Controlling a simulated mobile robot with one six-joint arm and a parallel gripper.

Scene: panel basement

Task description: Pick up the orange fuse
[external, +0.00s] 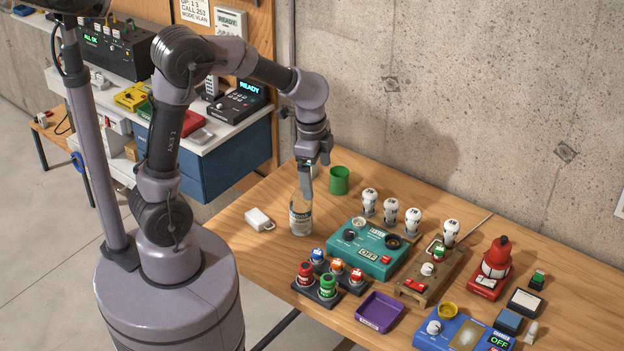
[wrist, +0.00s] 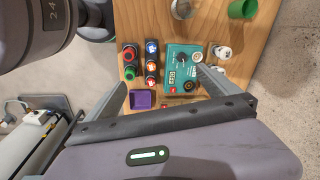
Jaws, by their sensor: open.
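Several capped fuses stand in two dark racks on the wooden table. The orange fuse (external: 336,266) is in the rear rack, between a blue fuse (external: 318,256) and a red-looking one (external: 357,277). In the wrist view the orange fuse (wrist: 151,68) is below the blue one. The front rack holds a red fuse (external: 305,270) and a green fuse (external: 327,285). My gripper (external: 308,188) is open and empty, high above the table, behind and left of the racks in the external view. In the wrist view its two fingers are spread wide on either side of the racks.
A labelled bottle (external: 300,216) stands below my gripper in the external view. A teal box (external: 372,248) sits right beside the racks, with a purple tray (external: 380,312) in front. A green cup (external: 340,180) and white bulbs (external: 391,210) stand behind.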

